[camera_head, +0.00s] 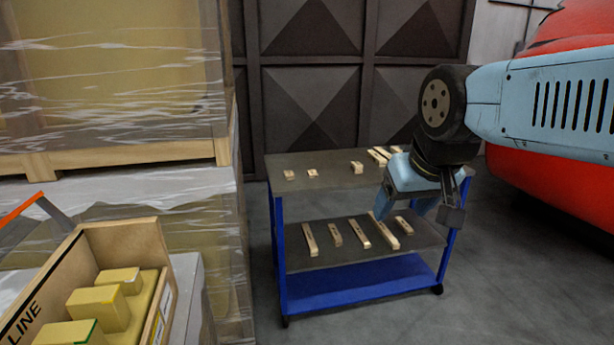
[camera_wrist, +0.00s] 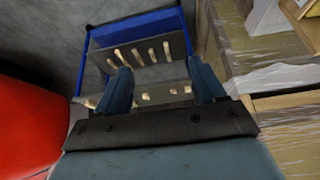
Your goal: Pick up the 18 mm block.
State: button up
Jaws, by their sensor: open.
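Several pale wooden blocks of different lengths lie on a blue cart. On its top shelf (camera_head: 325,185) are two small blocks, one at the left (camera_head: 289,174) and one beside it (camera_head: 313,173), a middle block (camera_head: 357,167) and longer ones (camera_head: 378,157) at the right. I cannot tell which is the 18 mm block; no size marks are readable. My gripper (camera_head: 408,212) is open and empty, in front of the cart's right side. In the wrist view my gripper (camera_wrist: 163,92) points toward the cart, with blocks showing between and beyond its fingers.
The lower shelf (camera_head: 320,253) holds several longer blocks (camera_head: 359,233). A wrapped pallet stack (camera_head: 120,110) and an open wooden box (camera_head: 125,235) with yellow blocks stand at the left. A red rounded body (camera_head: 560,170) is at the right. Grey floor (camera_head: 500,270) is clear between.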

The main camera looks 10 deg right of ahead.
aim_at(312, 174)
jog(key=z, duration=0.2)
jog(key=i, duration=1.05)
jog(key=z, duration=0.75)
